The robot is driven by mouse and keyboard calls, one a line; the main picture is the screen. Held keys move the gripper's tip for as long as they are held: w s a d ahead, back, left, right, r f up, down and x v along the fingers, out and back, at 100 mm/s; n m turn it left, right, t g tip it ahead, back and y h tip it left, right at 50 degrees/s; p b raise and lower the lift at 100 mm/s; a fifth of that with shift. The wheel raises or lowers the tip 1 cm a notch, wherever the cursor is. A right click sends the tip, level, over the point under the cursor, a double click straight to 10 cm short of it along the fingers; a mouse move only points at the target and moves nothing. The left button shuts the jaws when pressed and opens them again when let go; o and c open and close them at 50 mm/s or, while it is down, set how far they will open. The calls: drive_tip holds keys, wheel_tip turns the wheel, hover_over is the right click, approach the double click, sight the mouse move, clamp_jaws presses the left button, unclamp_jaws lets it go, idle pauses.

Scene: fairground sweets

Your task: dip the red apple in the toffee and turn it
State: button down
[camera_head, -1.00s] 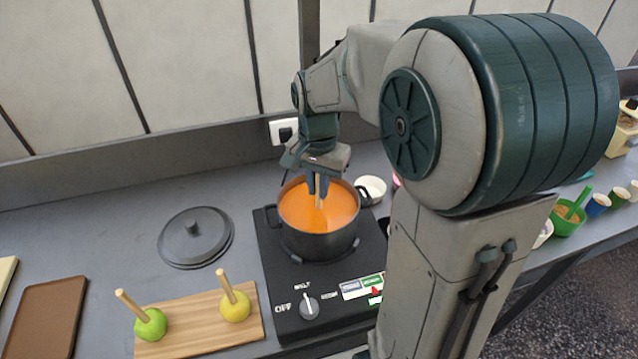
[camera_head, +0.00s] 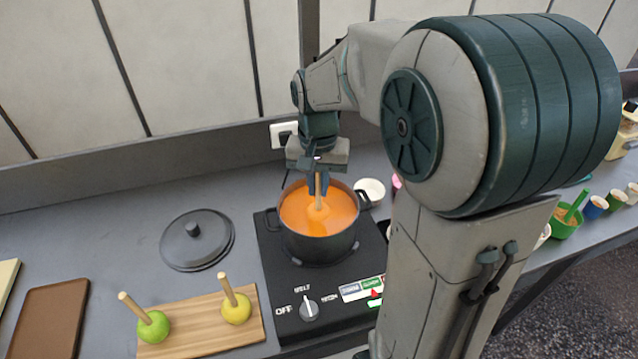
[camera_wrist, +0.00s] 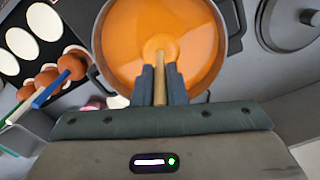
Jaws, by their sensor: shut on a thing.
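A black pot (camera_head: 318,250) of orange toffee (camera_head: 335,215) stands on the hob (camera_head: 300,290). My gripper (camera_head: 318,183) is above the pot, shut on a wooden stick (camera_head: 319,198). The stick points down into the toffee. In the wrist view the stick (camera_wrist: 160,85) sits between both fingers of my gripper (camera_wrist: 160,80). At its lower end a rounded, toffee-coloured top of the apple (camera_wrist: 160,46) shows at the surface. The rest of the apple is hidden in the toffee, and no red shows.
A wooden board (camera_head: 200,325) holds a green apple (camera_head: 152,327) and a yellow apple (camera_head: 236,308), their sticks upright. A pot lid (camera_head: 197,240) lies left of the hob. A green tub (camera_head: 566,221) is far right.

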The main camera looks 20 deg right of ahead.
drive_tip(key=shift+r+p, duration=2.55)
drive_tip(key=shift+r, duration=1)
wheel_tip(320, 180, up, 6)
drive_tip(key=p, duration=0.4)
drive_tip(key=shift+p, duration=0.3)
